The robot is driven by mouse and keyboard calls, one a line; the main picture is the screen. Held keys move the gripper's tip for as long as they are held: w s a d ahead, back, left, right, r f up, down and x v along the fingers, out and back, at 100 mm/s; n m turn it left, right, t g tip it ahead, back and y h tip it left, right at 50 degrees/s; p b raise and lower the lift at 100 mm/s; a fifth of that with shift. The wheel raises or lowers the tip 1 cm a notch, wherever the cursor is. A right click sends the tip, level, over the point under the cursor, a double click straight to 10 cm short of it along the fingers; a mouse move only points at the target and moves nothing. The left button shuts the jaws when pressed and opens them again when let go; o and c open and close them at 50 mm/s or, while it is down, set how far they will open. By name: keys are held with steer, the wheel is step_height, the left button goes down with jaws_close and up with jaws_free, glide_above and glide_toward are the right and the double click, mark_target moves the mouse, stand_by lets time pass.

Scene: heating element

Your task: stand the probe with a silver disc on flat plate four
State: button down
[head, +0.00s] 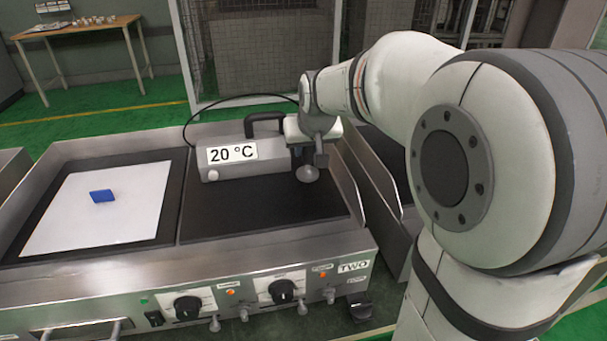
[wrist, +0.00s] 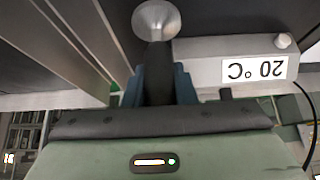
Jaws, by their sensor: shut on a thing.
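The probe has a dark handle (wrist: 158,62) and a round silver disc (head: 307,174) at its end. The disc also shows in the wrist view (wrist: 156,19), beyond the fingers. My gripper (head: 309,151) is shut on the dark handle, and its blue-grey fingers (wrist: 160,84) flank it in the wrist view. In the head view the disc hangs over the back right of the dark flat plate (head: 265,215) of the unit marked TWO (head: 353,267). I cannot tell its height above the plate. No label for plate four is readable.
A metal meter box (head: 250,163) reading 20 °C stands at the back of the dark plate, with a black cable (head: 215,104). A white sheet (head: 75,222) with a blue block (head: 102,196) lies left. A raised metal side wall (head: 365,205) borders the right; my arm hides much beyond.

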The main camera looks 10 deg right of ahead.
mark_target(307, 167)
steer(key=shift+f+b, duration=0.5)
steer(key=shift+f, duration=2.3)
steer(key=shift+f, duration=0.2)
steer(key=c, duration=1.2)
jaws_free()
steer(key=shift+r, duration=0.1)
steer(key=shift+r, duration=0.15)
steer(key=p+v, duration=0.2)
steer(key=v, duration=0.9)
steer(key=s+f+g, duration=0.1)
steer(key=s+f, duration=0.3)
steer(key=s, duration=0.2)
steer(key=s+f+g, duration=0.2)
steer(key=s+f, duration=0.2)
steer(key=s, duration=0.3)
steer(key=s+f+g, duration=0.2)
steer(key=s+f, duration=0.2)
steer(key=s, duration=0.2)
steer(key=shift+s+a, duration=0.2)
steer(key=shift+s, duration=0.05)
